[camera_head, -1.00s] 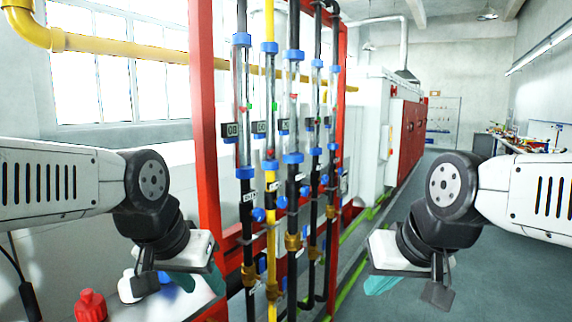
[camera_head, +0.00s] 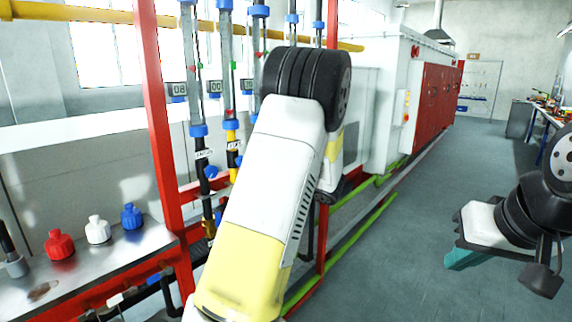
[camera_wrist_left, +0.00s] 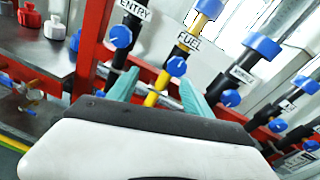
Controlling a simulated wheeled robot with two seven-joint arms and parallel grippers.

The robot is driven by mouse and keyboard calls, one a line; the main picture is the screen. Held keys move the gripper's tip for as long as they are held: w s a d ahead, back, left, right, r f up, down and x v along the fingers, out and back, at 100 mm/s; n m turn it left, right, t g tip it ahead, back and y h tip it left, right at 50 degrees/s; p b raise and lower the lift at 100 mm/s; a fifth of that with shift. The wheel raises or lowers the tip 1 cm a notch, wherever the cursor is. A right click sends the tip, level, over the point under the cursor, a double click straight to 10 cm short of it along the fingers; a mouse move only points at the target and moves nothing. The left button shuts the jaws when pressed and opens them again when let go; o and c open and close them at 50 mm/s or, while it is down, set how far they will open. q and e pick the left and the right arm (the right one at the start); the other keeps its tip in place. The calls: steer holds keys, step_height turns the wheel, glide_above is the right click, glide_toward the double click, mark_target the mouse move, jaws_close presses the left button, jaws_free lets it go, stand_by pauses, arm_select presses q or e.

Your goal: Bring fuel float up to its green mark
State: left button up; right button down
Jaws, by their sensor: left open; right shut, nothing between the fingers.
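The fuel line is the second tube (camera_head: 228,45), clear above a yellow pipe. A green mark (camera_head: 231,66) shows on it. Its float is too small to place surely. The display (camera_head: 215,87) beside it seems to read 00. In the left wrist view the FUEL label (camera_wrist_left: 187,42) sits above a blue knob (camera_wrist_left: 177,66) on the yellow pipe. My left gripper (camera_wrist_left: 160,88) is open, its teal fingers either side of the yellow pipe below the knob; contact is unclear. In the head view my arm hides it. My right gripper (camera_head: 500,268) is shut and empty at the right.
The ENTRY line knob (camera_wrist_left: 121,36) and another blue knob (camera_wrist_left: 230,98) flank the fuel knob. A red frame post (camera_head: 163,150) stands left of the tubes.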

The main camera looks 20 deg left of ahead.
arm_select(q)
steer(key=w+a+m+t, duration=0.1)
steer(key=w+a, duration=0.4)
steer(key=shift+a+r+y, duration=0.25)
steer(key=shift+a+y, duration=0.05)
steer(key=shift+a, duration=0.05)
jaws_close()
